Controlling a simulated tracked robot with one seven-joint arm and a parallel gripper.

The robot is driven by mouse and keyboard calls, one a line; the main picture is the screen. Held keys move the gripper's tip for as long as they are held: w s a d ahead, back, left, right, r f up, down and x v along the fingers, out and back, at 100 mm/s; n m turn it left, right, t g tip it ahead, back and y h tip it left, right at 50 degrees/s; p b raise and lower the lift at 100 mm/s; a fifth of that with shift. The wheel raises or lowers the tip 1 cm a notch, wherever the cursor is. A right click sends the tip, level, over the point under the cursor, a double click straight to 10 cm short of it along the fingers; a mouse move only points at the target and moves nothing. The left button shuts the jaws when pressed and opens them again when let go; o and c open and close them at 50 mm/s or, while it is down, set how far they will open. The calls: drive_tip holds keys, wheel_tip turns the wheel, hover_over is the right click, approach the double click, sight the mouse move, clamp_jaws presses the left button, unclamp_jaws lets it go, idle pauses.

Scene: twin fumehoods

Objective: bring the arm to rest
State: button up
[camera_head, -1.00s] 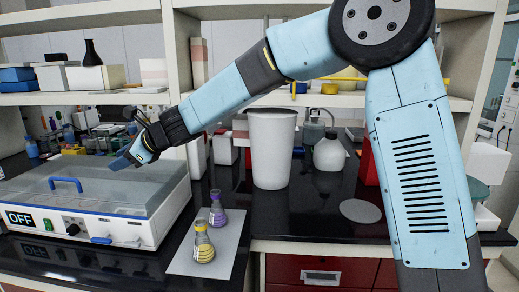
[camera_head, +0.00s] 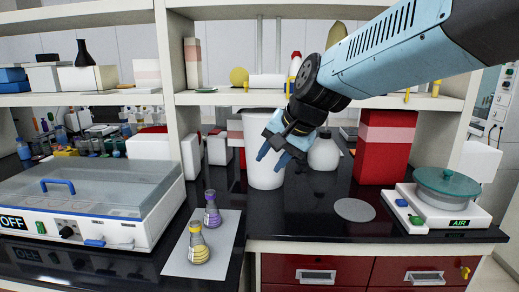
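My gripper (camera_head: 277,155) hangs in front of the tall white bin (camera_head: 262,178) near the middle of the picture. Its two blue fingers point down and to the left. They stand apart with nothing visible between them, so it is open. My arm reaches in from the upper right and covers part of the shelf. The gripper is above the black bench top; I cannot tell whether it touches the bin.
A lidded device marked OFF (camera_head: 85,205) stands at left. Yellow (camera_head: 198,243) and purple (camera_head: 212,211) flasks stand on a pale mat (camera_head: 229,225). A grey disc (camera_head: 354,210), red box (camera_head: 384,145) and device marked AIR (camera_head: 447,203) are at right.

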drive_tip(key=s+d+f+n+h, duration=0.1)
drive_tip(key=s+d+h, duration=0.1)
drive_tip(key=s+d, duration=0.4)
drive_tip(key=s+d+f+n+h, duration=0.2)
drive_tip(key=s+d, duration=0.5)
drive_tip(key=d, duration=0.7)
drive_tip(key=shift+s+d+h, duration=0.2)
drive_tip(key=shift+d+h, duration=0.1)
drive_tip(key=shift+h, duration=0.1)
